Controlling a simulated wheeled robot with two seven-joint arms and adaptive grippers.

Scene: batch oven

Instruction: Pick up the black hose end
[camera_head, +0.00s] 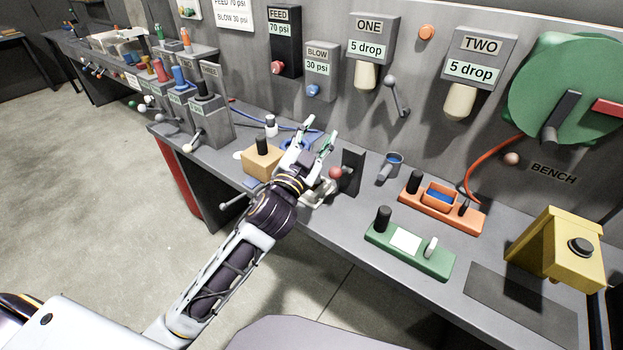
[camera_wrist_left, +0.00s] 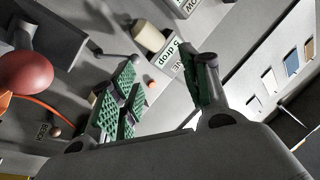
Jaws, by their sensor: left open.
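My left gripper (camera_head: 318,137) is over the bench, open and empty between its fingers. In the left wrist view its green-padded fingers (camera_wrist_left: 168,68) are spread apart. A black upright cylinder (camera_head: 261,146) stands on a tan block (camera_head: 262,161) left of the gripper; I cannot tell whether it is the black hose end. A thin blue hose (camera_head: 256,110) lies along the back of the bench, and a blue ring-like part shows behind the gripper. The gripper and wrist hide some of the bench there. My right gripper is not in view.
A red ball knob (camera_head: 335,172) and black upright plate (camera_head: 352,170) stand close right of the gripper. An orange holder (camera_head: 464,217), green base (camera_head: 437,263) and yellow box (camera_head: 557,252) are farther right. Grey lever boxes (camera_head: 207,118) stand left. Wall dispensers overhang behind.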

